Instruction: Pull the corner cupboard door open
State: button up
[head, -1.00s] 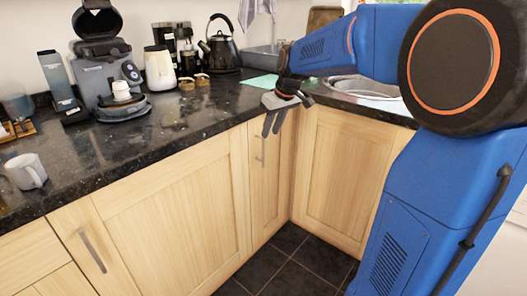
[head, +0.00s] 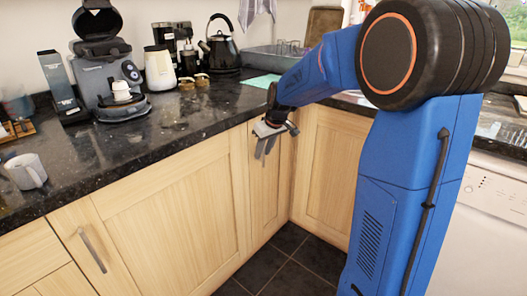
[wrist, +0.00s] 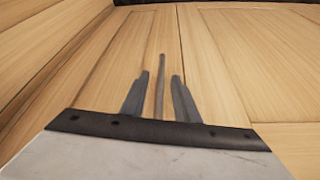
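The corner cupboard door (head: 262,207) is a narrow pale wooden door beside the inner corner, and it looks closed. My gripper (head: 265,155) is in front of its upper part, just below the worktop, and covers the handle in the head view. In the wrist view the slim metal handle (wrist: 160,75) runs upright in the picture between my two grey fingers (wrist: 160,92). The fingers stand apart with a gap on each side of the handle. How deep the handle sits between them is hard to tell.
The dark granite worktop (head: 190,128) overhangs the doors. A wider cupboard door (head: 175,205) is at the left and another door (head: 325,165) meets the corner at the right. A coffee machine (head: 110,80), a kettle (head: 222,50) and a mug (head: 25,171) stand on top. The tiled floor (head: 285,262) is clear.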

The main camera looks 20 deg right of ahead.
grip_shut()
jog(key=shift+s+d, duration=0.1)
jog(key=shift+s, duration=0.05)
jog(key=s+d+n+g+y, duration=0.1)
jog(key=s+d+n, duration=0.3)
jog(key=d, duration=0.6)
jog(key=s+d+n+y, duration=0.1)
jog(key=s+d+n, duration=0.3)
jog(key=d, duration=0.7)
jog(key=shift+s+d+g, duration=0.3)
jog(key=shift+s+g, duration=0.1)
jog(key=shift+s, duration=0.55)
